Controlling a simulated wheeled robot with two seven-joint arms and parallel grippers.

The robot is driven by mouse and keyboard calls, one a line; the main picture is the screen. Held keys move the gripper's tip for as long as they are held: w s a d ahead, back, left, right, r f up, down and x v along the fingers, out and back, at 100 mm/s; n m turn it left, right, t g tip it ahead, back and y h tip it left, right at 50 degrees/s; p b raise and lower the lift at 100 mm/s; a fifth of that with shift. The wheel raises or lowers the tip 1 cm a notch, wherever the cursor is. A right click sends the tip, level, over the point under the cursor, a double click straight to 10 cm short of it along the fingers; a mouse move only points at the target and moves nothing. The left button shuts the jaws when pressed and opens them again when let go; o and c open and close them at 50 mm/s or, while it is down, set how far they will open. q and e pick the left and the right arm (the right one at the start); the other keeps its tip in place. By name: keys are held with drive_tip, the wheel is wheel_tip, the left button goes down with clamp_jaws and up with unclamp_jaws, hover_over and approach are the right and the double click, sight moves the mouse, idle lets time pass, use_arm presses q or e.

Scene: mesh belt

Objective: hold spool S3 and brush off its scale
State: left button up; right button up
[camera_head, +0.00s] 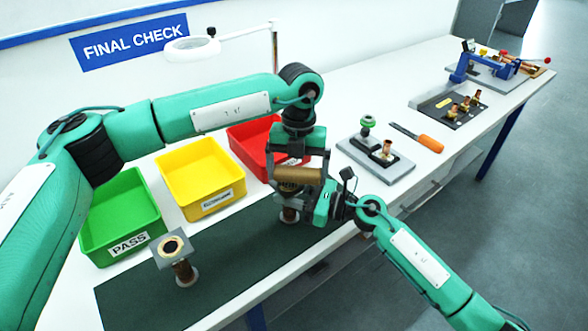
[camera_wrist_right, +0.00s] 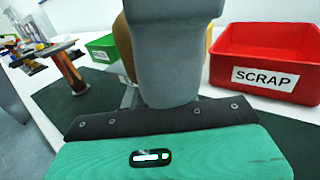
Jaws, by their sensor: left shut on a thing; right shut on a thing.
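My left gripper (camera_head: 298,166) comes down from above and is shut on the brush (camera_head: 297,175), whose tan cylindrical handle lies sideways. Spool S3 (camera_head: 289,213) stands upright on the dark mat directly below the brush, mostly hidden by the grippers. My right gripper (camera_head: 307,207) reaches in from the right, low over the mat, and is shut on the spool. In the right wrist view a grey finger covers the grip, with part of the brush (camera_wrist_right: 125,48) behind it. I cannot tell whether the bristles touch the spool, and its scale is not visible.
A second spool (camera_head: 184,271) with a square plate on top stands left on the mat (camera_head: 232,279). Green (camera_head: 125,250), yellow (camera_head: 212,206) and red (camera_head: 250,150) bins line the back. A grey fixture (camera_head: 372,165) and an orange-handled tool (camera_head: 428,143) lie to the right.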

use_arm(q)
drive_tip(key=shift+r, duration=0.1)
drive_tip(key=shift+r, duration=3.45)
use_arm(e)
drive_tip(key=o, duration=1.2)
drive_tip(key=shift+c, duration=0.2)
drive_tip(key=shift+d, duration=0.1)
drive_tip(key=v, duration=1.1)
drive_tip(key=shift+s+d+r, duration=0.1)
drive_tip(key=shift+d, duration=0.4)
